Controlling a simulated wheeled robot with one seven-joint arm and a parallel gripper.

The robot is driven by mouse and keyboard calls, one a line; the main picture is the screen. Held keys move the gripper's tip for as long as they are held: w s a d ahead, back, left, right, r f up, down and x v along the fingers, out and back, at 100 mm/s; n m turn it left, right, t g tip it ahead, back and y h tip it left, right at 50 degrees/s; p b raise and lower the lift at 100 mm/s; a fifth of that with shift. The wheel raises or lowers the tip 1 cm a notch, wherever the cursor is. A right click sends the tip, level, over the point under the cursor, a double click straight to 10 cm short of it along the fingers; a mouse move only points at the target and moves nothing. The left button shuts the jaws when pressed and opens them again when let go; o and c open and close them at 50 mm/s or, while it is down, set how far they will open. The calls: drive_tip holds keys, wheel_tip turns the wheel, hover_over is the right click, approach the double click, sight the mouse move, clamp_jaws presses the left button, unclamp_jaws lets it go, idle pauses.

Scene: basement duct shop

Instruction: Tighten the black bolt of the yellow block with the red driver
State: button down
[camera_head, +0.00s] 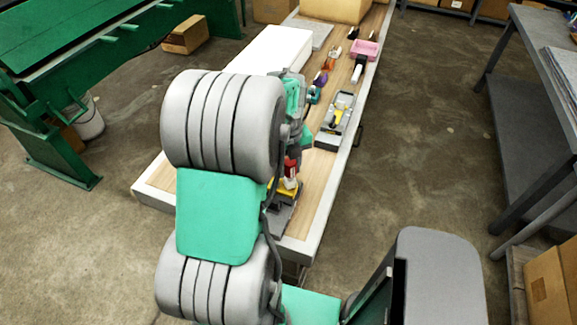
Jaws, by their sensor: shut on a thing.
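The yellow block (274,189) sits on a grey base (281,217) near the close end of the long bench, partly hidden behind my arm. The red driver (291,166) stands roughly upright just over the block, with a pale part below its red handle. My gripper (293,154) is mostly hidden by my arm; it is at the top of the driver and shut on it. The black bolt cannot be made out, and I cannot tell whether the driver's tip touches it.
A grey tray (328,142) with yellow and light items lies farther along the bench. Beyond it are small tools, a pink bin (365,49) and a white box (275,50). A green machine (70,70) stands left and a dark table (535,110) right.

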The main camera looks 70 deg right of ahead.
drive_tip(key=m, duration=0.3)
drive_tip(key=shift+s+m, duration=0.1)
drive_tip(key=shift+m, duration=0.2)
drive_tip(key=shift+n, duration=0.9)
drive_tip(key=shift+r+p, duration=1.9)
drive_tip(key=shift+r, duration=0.7)
